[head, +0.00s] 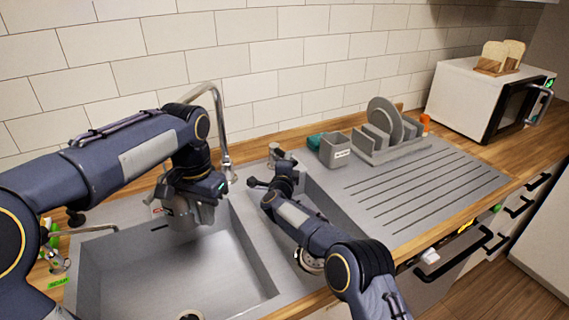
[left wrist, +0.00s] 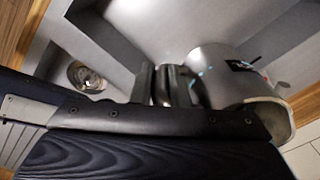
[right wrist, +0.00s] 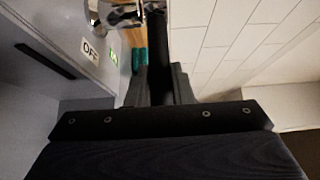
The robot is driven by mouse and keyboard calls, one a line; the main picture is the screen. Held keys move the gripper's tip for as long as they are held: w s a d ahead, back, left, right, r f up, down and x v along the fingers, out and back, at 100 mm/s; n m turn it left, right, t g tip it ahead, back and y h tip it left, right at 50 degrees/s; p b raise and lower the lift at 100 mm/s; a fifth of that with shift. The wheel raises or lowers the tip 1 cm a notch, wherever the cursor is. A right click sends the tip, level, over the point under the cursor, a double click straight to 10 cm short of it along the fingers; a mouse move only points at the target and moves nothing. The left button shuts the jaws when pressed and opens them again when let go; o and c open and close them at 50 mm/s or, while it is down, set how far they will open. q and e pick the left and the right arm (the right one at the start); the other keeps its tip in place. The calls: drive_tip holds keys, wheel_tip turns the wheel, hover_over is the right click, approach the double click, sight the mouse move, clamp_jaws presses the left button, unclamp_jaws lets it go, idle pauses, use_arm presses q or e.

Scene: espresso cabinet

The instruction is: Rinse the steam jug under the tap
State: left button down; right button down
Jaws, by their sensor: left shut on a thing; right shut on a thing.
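The steam jug (head: 186,216) is a metal pitcher over the left basin of the sink (head: 130,268). My left gripper (left wrist: 166,85) is shut on its handle; the jug's body (left wrist: 222,78) shows to the right of the fingers in the left wrist view. My right gripper (right wrist: 160,82) is shut on a black lever (right wrist: 157,45) beside chrome fittings. In the head view the right gripper (head: 262,184) is near the sink's divider. I see no clear water stream.
A white OFF label (right wrist: 88,48) and a green label (right wrist: 113,57) are left of the lever. A grey caddy (head: 334,150) and dish rack (head: 385,140) stand behind the ribbed drainboard (head: 430,185). A microwave (head: 480,95) with toast is far right.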

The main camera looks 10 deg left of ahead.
drive_tip(key=shift+w+d+n+y, duration=0.25)
drive_tip(key=shift+n+y, duration=0.25)
drive_tip(key=shift+y, duration=0.3)
drive_tip(key=c, duration=1.3)
unclamp_jaws()
drive_tip(key=shift+s, duration=0.1)
drive_tip(key=s, duration=0.4)
drive_tip(key=s+d, duration=0.1)
drive_tip(key=s, duration=0.6)
drive_tip(key=shift+s+d, duration=0.35)
